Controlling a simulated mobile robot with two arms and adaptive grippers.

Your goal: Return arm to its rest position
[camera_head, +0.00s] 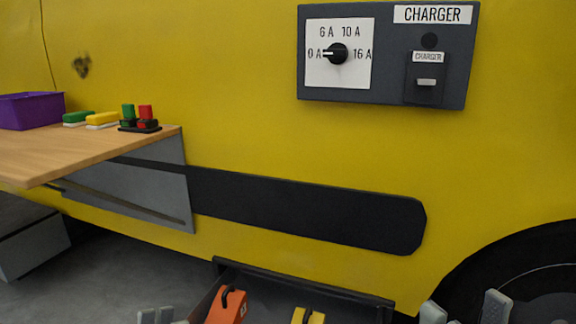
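My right gripper (464,309) shows at the bottom right edge, in front of the dark wheel arch. Its two grey fingertips stand well apart with nothing between them. My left gripper (156,315) shows only as two grey fingertips at the bottom edge, left of the open drawer. They are close together, and whether they are shut cannot be told. Most of both grippers and both arms lies below the picture.
A dark open drawer (262,271) holds an orange item (227,308) and a yellow item (308,317). A wooden shelf (70,160) at left carries a purple bin (30,112) and several coloured pieces. A charger panel (388,52) with knob (338,54) is on the yellow wall.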

